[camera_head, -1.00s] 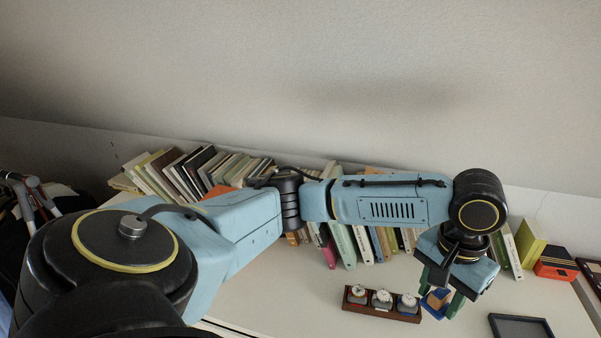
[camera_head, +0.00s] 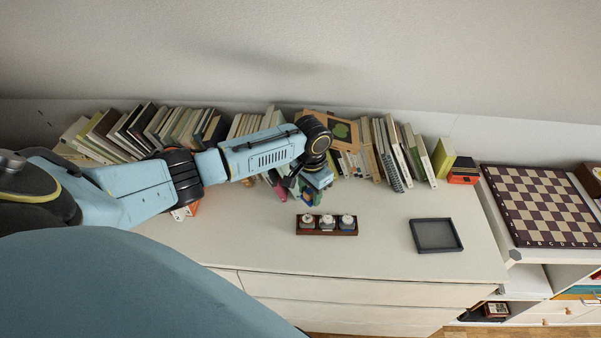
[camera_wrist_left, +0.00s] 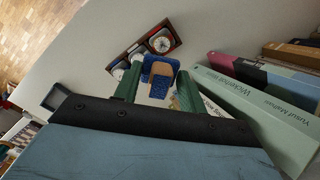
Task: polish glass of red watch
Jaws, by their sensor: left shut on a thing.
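A dark brown holder (camera_head: 328,233) with three watches stands on the white dresser top. The red watch (camera_head: 307,221) looks like the leftmost one; its pale round dial (camera_wrist_left: 161,43) faces up in the wrist view. My left gripper (camera_head: 309,198) is behind the holder's left end, close to the books. In the wrist view the green fingers of my left gripper (camera_wrist_left: 157,92) are shut on a blue and tan block (camera_wrist_left: 158,70), apparently a polishing pad. The block hides part of the holder there; whether it touches the holder is unclear. My right gripper is out of view.
A row of books (camera_head: 390,155) lines the wall behind my left gripper. An empty dark tray (camera_head: 436,235) lies to the right of the holder. A chessboard (camera_head: 540,205) is farther right. The dresser top in front of the holder is clear.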

